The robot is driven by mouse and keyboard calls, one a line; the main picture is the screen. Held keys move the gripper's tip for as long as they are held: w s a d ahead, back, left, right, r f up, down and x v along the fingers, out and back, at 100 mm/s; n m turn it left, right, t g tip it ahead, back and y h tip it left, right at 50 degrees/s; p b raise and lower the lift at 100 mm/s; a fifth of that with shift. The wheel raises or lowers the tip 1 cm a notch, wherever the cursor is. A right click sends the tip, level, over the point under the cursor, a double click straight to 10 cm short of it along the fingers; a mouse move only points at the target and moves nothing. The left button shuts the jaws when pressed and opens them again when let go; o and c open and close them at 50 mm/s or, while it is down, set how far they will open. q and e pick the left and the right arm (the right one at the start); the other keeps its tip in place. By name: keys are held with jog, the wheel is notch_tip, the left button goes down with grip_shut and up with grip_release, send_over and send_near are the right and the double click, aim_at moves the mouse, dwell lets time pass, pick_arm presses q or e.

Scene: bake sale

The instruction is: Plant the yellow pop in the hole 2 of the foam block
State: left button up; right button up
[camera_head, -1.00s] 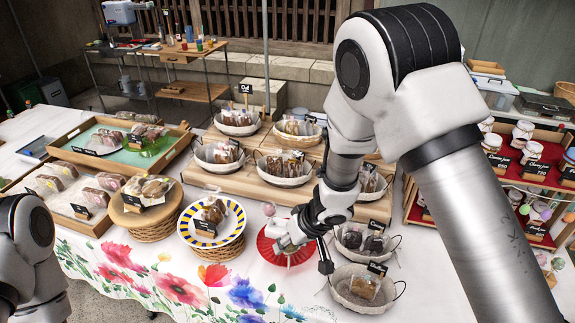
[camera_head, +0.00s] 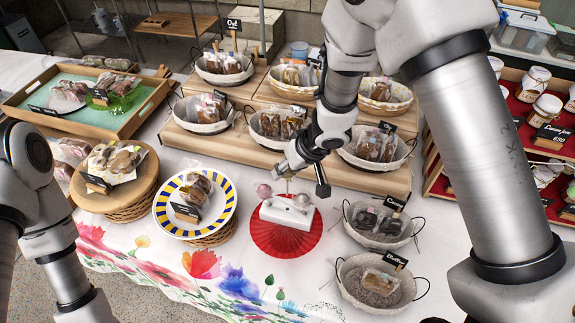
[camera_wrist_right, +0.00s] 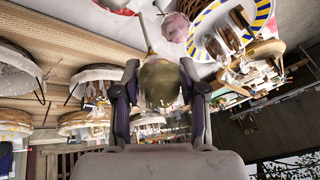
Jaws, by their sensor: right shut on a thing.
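The white foam block (camera_head: 287,212) lies on a round red mat (camera_head: 268,238) at the table's middle front. My right gripper (camera_head: 301,178) is just above and behind the block. In the right wrist view it is shut on the yellow pop (camera_wrist_right: 160,83), whose pale stick (camera_wrist_right: 146,35) points away from the jaws. The pink pop (camera_wrist_right: 175,27) also shows there, close by. In the head view the yellow ball is hidden by the gripper. My left gripper is out of frame.
A blue-and-yellow striped plate (camera_head: 164,213) with bagged sweets stands left of the mat. Two wire baskets (camera_head: 350,222) (camera_head: 345,282) stand to its right. A wooden riser (camera_head: 225,146) with several baskets lies behind.

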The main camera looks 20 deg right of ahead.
jog(key=shift+s+r, duration=0.15)
jog(key=shift+s, duration=0.05)
jog(key=shift+w+p, duration=0.25)
jog(key=shift+p, duration=0.25)
notch_tip(320, 180, down, 5)
jog(key=b, duration=0.3)
jog(key=shift+b, duration=0.35)
jog(key=shift+w+d+f+b, duration=0.1)
jog(key=shift+f+b, duration=0.2)
jog(key=shift+f, duration=0.4)
jog(key=shift+r, duration=0.1)
jog(key=shift+p, duration=0.4)
